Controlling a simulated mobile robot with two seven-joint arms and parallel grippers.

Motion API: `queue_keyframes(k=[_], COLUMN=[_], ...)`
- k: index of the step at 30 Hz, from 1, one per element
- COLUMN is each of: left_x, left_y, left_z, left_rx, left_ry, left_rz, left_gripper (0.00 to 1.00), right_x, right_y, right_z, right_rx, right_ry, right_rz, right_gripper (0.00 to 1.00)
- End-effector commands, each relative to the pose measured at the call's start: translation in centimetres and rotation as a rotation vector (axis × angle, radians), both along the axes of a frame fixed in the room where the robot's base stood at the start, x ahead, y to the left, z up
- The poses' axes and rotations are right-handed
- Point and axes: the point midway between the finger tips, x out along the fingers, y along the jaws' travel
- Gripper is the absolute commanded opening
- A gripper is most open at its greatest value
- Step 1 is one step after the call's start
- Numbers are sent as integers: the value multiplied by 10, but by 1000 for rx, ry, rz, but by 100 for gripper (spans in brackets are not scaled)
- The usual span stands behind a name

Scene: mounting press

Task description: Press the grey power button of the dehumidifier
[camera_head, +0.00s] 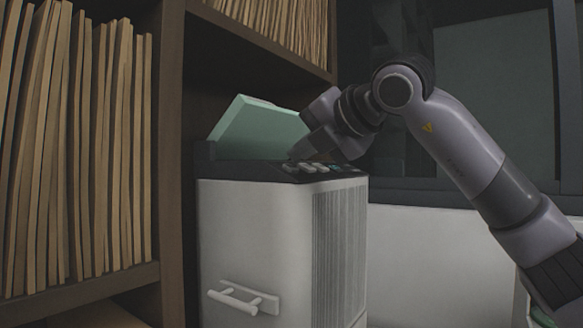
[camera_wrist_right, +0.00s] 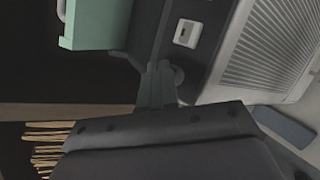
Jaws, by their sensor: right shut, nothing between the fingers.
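The dehumidifier (camera_head: 255,240) is a pale grey box with a dark control panel (camera_head: 262,172) on top and a raised green lid (camera_head: 258,128) behind it. Several small buttons (camera_head: 318,168) sit in a row along the panel. My right gripper (camera_head: 294,155) is shut and empty, with its tips low over the left end of this row. A square white button (camera_wrist_right: 187,33) is farther along the panel. I cannot tell whether the fingertips touch the panel. My left gripper is not in view.
A brown shelf (camera_head: 172,150) full of upright folders (camera_head: 75,150) stands close on the left and behind. The dehumidifier's front has a handle (camera_head: 238,298) and its right side a vented grille (camera_head: 340,250). The green lid stands close behind my right gripper.

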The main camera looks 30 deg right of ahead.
Motion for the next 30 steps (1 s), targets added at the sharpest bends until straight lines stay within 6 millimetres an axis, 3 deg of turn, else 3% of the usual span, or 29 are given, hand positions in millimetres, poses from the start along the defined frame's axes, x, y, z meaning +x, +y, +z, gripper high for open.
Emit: queue_keyframes(k=[30], left_x=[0], left_y=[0], left_z=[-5], left_rx=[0], left_ry=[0], left_rz=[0], left_gripper=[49], right_x=[3], right_y=[2], right_z=[-6], right_rx=[0], right_ry=[3], right_rz=[0], right_gripper=[0])
